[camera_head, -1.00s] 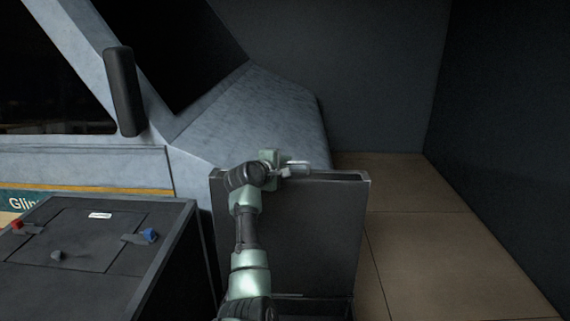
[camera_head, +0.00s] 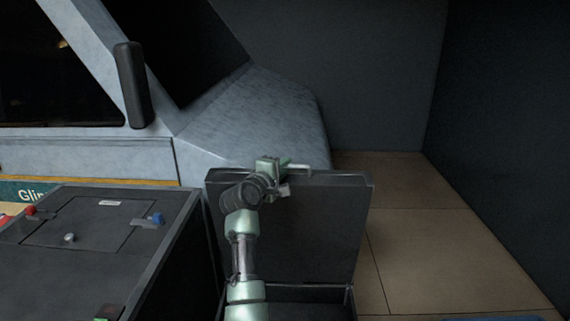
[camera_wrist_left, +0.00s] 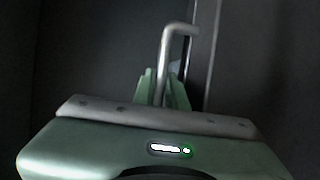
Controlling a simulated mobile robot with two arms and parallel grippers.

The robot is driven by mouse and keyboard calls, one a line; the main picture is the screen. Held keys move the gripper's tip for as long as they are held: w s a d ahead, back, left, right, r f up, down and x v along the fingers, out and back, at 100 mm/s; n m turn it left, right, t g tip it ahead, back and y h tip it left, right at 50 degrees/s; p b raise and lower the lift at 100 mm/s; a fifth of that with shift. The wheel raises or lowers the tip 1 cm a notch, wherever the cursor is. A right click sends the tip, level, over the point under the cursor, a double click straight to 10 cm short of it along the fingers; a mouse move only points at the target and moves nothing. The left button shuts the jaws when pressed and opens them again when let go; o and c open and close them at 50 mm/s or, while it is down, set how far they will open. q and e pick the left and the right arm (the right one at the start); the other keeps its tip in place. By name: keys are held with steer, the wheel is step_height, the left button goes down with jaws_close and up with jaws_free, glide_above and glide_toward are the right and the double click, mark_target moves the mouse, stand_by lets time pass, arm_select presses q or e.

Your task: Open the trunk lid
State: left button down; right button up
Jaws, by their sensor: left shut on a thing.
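The dark trunk lid (camera_head: 318,228) stands raised, close to upright, in the head view, with the dark trunk body (camera_head: 300,309) below it at the bottom edge. My left gripper (camera_head: 280,178) is at the lid's top edge. It is shut on the metal handle (camera_head: 300,167) of the lid. In the left wrist view, the bent handle bar (camera_wrist_left: 175,38) rises between the green fingers (camera_wrist_left: 163,88) of my left gripper. My arm covers the left part of the lid. My right gripper is not in view.
A black box (camera_head: 100,260) with a hatch, a red and a blue fitting stands at the left. A grey-blue van body (camera_head: 250,120) with a dark mirror (camera_head: 133,85) is behind.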

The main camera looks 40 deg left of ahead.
arm_select(q)
steer(key=shift+s+d, duration=0.4)
steer(key=shift+s, duration=0.05)
steer(key=shift+w+a+f, duration=0.1)
steer(key=shift+w, duration=0.05)
steer(key=c, duration=1.7)
jaws_free()
steer(key=v, duration=0.7)
steer(key=shift+s, duration=0.4)
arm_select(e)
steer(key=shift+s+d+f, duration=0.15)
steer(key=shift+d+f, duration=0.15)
